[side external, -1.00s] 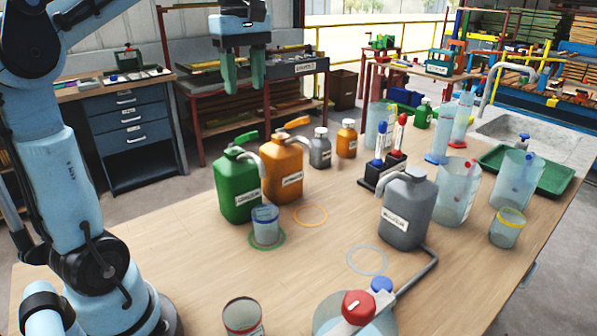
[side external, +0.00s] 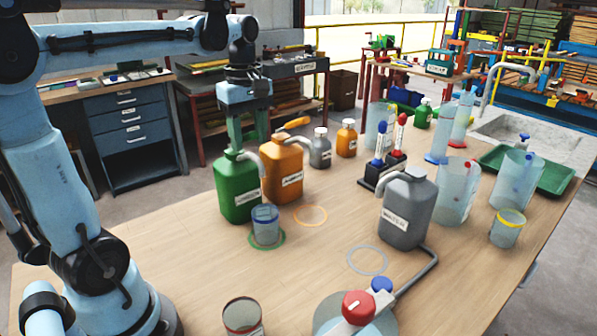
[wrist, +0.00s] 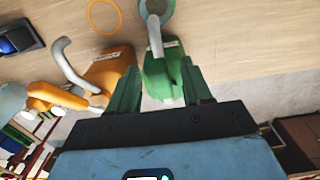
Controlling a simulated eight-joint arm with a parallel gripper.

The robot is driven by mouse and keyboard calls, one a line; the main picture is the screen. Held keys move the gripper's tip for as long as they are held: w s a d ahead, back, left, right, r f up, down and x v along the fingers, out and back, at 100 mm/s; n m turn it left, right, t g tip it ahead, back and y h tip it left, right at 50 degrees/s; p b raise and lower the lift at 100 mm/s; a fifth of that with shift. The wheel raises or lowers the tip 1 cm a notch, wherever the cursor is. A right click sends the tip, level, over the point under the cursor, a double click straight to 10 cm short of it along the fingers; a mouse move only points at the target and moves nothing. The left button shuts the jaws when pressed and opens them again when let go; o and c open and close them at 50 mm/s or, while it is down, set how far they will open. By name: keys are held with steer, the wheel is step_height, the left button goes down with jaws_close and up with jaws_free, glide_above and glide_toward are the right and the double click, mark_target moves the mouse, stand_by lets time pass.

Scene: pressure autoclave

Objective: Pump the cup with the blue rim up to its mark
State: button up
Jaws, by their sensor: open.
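The blue-rimmed cup (side external: 265,228) stands inside a green ring on the table, under the spout of the green pump jug (side external: 237,192). It shows partly at the top edge of the wrist view (wrist: 157,8). Its mark and liquid level are too small to tell. My gripper (side external: 249,145) is open and pointing down over the top of the green jug. In the wrist view the green jug (wrist: 160,80) lies between my two fingers. The green pump lever is mostly hidden by the fingers in the side view; I cannot tell whether they touch it.
An orange pump jug (side external: 283,172) stands close beside the green one. A grey pump jug (side external: 408,210) stands to the right, with a yellow-rimmed cup (side external: 507,228) farther right. Another cup (side external: 243,316) stands at the front. Table around the orange ring (side external: 310,216) is clear.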

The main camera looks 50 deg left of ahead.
jaws_close()
stand_by(0.3)
steer(key=shift+d+f+y, duration=0.35)
steer(key=shift+f+y, duration=0.15)
steer(key=shift+y, duration=0.2)
jaws_free()
